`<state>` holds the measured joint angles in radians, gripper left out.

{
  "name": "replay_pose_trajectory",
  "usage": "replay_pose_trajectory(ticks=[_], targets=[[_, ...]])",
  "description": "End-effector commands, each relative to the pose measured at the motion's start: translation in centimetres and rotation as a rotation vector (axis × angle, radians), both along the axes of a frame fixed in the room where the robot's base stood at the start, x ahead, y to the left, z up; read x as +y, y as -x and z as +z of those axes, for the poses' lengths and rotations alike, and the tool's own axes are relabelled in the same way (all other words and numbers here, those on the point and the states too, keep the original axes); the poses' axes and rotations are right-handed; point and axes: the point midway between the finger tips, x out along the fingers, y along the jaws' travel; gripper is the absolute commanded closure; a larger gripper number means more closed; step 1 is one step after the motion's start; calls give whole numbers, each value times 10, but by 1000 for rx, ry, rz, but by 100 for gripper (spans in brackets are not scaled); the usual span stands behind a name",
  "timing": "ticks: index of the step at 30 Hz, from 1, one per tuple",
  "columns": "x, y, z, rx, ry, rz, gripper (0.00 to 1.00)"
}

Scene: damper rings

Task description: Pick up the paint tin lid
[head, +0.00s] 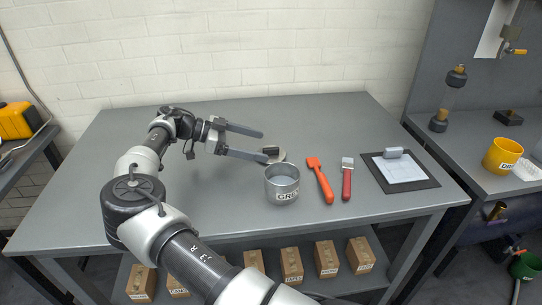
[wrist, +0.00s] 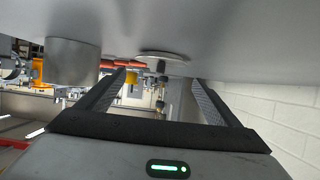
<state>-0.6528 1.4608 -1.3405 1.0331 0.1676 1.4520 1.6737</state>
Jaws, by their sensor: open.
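The paint tin lid (head: 280,155) is a small flat round disc lying on the grey table behind the open metal tin (head: 282,188), with a dark block-like part on or beside it. In the wrist view, where the table is at the top, the lid (wrist: 163,56) is a pale disc ahead of the fingertips and between their lines. My gripper (head: 264,146) is open and empty, low over the table and pointing right. One fingertip reaches near the lid's left edge; I cannot tell whether it touches. The fingers also show in the wrist view (wrist: 158,78).
The tin, labelled "GRE", stands just in front of the lid. An orange tool (head: 319,180) and a red-handled brush (head: 347,180) lie to the right, then a dark mat (head: 428,183) with white paper and a grey block. The table's left and back are clear.

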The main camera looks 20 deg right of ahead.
Motion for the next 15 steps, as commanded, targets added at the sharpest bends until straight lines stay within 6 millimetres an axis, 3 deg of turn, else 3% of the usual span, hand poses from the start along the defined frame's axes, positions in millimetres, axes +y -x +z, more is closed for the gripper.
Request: replay_pose_trajectory(ticks=[15], targets=[[-47,14,-21,0,0,3,14]])
